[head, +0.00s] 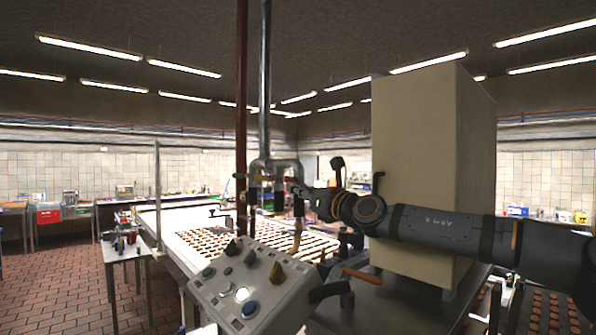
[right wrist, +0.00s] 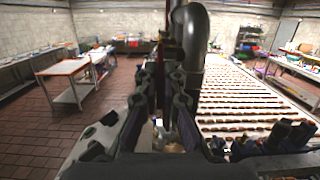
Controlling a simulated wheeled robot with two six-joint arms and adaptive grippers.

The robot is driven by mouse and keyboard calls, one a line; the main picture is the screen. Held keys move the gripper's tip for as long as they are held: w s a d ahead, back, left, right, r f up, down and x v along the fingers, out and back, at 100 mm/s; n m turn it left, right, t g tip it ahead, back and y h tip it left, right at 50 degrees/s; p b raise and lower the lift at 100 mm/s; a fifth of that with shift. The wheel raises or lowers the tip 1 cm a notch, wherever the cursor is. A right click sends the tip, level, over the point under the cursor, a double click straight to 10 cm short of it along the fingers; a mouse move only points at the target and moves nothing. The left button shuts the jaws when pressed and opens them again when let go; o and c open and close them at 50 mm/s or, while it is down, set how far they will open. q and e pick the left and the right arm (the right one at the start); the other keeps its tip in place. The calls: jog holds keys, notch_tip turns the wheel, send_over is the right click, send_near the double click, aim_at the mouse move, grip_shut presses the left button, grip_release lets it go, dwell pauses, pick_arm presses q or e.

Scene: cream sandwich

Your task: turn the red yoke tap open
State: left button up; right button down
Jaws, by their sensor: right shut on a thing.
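In the head view, the grey pipe bends into a yoke-shaped fitting (head: 275,167) beside a dark red vertical pipe (head: 241,90). Small red parts of the tap show around this fitting, but the handle's exact shape and angle are too small to tell. My right gripper (head: 293,187) reaches in from the right at the fitting and is shut on a part of the red tap. In the right wrist view, the fingers of my right gripper (right wrist: 170,85) stand close together in front of the pipes and hide most of what they hold. My left gripper is not in view.
A control panel (head: 240,285) with knobs stands below the fitting. A tall beige cabinet (head: 412,170) is close behind my right arm. A conveyor with rows of biscuits (head: 210,240) runs behind. A thick dark pipe (right wrist: 195,45) rises beside the fingers. Tiled floor (head: 70,285) is open at left.

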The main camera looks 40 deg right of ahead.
jog(key=shift+d+t, duration=0.1)
jog(key=shift+t, duration=0.2)
jog(key=shift+w+f+t+p, duration=0.25)
jog(key=shift+f+t+p, duration=0.05)
jog(key=shift+t+p, duration=0.35)
jog(key=shift+w+f+t, duration=0.1)
jog(key=shift+f+t, duration=0.15)
jog(key=shift+t, duration=0.1)
jog(key=shift+t+b, duration=0.3)
jog(key=shift+t, duration=0.3)
jog(key=c, duration=1.5)
grip_release()
